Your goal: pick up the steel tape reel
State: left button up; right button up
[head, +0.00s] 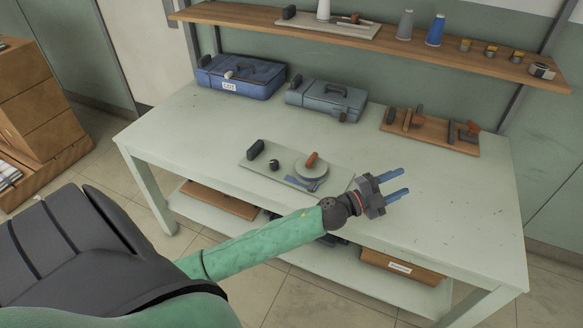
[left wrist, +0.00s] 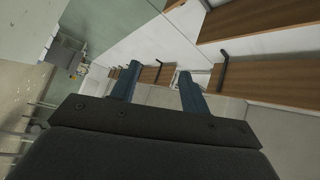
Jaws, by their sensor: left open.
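A pale round disc with an orange-red grip on top (head: 311,171) lies on a flat grey-green tray on the table. A small silver and dark boxy piece (head: 541,70) stands at the right end of the wall shelf. I cannot tell for sure which of the two is the steel tape reel. My left gripper (head: 406,182) is open and empty above the table, to the right of the tray, its blue fingers pointing right. In the left wrist view its two fingers (left wrist: 159,68) stand apart with nothing between them. My right gripper is not in view.
The tray (head: 258,165) also holds a dark block and small tools. Behind are a blue case (head: 240,77), a grey case (head: 326,98) and a wooden tool rack (head: 430,133). The shelf (head: 300,34) overhangs the back. The table's right part (head: 470,210) is clear.

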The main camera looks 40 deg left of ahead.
pick_arm(q)
jog(key=d+m+g+h, duration=0.2)
jog(key=m+g+h, duration=0.35)
jog(key=m, duration=0.25)
jog(key=m+g+y, duration=0.7)
jog(key=g+y, duration=0.5)
jog(key=y, duration=0.5)
send_over(311, 157)
notch_tip(311, 157, down, 4)
jog(key=shift+w+r, duration=0.1)
jog(key=shift+a+f, duration=0.15)
jog(key=shift+f, duration=0.7)
jog(key=shift+f+p, duration=0.35)
jog(key=shift+f, duration=0.1)
jog(key=f+p, duration=0.1)
jog(key=f, duration=0.2)
jog(key=f+p, duration=0.1)
jog(key=f, duration=0.1)
jog(key=shift+d+p, duration=0.25)
jog(key=shift+p, duration=0.05)
grip_shut()
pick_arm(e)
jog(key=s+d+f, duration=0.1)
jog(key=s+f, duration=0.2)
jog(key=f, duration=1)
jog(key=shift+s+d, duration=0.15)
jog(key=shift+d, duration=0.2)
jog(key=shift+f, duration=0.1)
